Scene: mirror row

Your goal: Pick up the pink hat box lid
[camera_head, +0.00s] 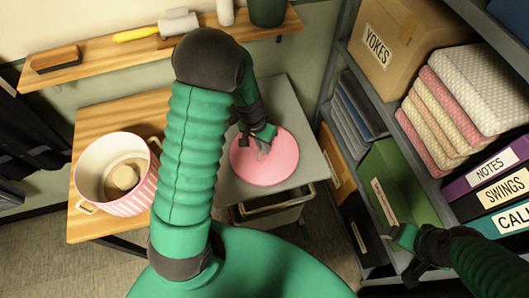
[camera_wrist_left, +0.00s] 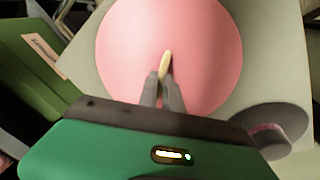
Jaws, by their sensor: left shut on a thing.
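The round pink hat box lid (camera_head: 280,162) lies on a grey top, with a small cream handle at its middle. In the left wrist view the lid (camera_wrist_left: 205,45) fills the upper middle. My left gripper (camera_head: 261,148) reaches down over it. Its two fingers (camera_wrist_left: 164,80) are shut on the cream handle (camera_wrist_left: 166,62). The lid seems to rest on the top; I cannot make out a gap. My right gripper (camera_head: 398,252) is at the lower right by the shelf, away from the lid; its jaw opening is unclear.
A striped pink box (camera_head: 128,192), open, stands on the wooden table (camera_head: 105,120) at left. A grey hat-like thing (camera_wrist_left: 272,132) is beside the lid. A shelf unit with a green folder (camera_head: 400,185) and the YOKES box (camera_head: 388,45) stands close at right. A wall shelf (camera_head: 105,52) runs behind.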

